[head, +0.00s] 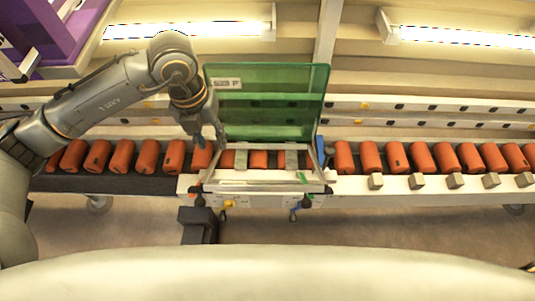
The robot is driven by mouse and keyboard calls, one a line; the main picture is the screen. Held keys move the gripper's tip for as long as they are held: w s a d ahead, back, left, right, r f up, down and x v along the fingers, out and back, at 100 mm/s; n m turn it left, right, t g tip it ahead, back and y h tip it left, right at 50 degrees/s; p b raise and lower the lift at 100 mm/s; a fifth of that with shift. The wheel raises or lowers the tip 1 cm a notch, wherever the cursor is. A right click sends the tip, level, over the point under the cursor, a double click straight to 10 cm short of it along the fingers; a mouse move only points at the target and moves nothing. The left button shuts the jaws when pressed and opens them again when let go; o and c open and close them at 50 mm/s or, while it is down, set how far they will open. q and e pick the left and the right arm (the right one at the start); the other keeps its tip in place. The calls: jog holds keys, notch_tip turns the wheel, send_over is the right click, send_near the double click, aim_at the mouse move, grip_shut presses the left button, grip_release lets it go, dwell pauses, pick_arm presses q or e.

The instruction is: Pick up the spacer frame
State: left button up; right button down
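A thin, pale rectangular frame (264,187), which looks like the spacer frame, lies in front of the green glass pane (268,90) at the middle of the line. Its sides run back toward the foot of the pane. My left gripper (209,145) points down at the left edge of the pane, close to the frame's back left corner. I cannot tell whether it touches the frame or how far its fingers are apart. Nothing is clearly seen held in it. My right gripper is not in view.
Orange rollers (122,157) line the conveyor on both sides of the pane. A blue upright part (320,150) stands at the pane's right edge. Small grey blocks (416,182) sit along the right front rail. The floor (370,222) in front is mostly clear.

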aim_at(213, 161)
pick_arm(q)
jog(key=shift+y, duration=0.5)
jog(key=f, duration=0.4)
jog(key=a+f, duration=0.1)
jog(key=f, duration=0.8)
jog(key=shift+w+a+f+p, duration=0.2)
jog(key=shift+f+p, duration=0.05)
jog(key=shift+p, duration=0.15)
grip_shut()
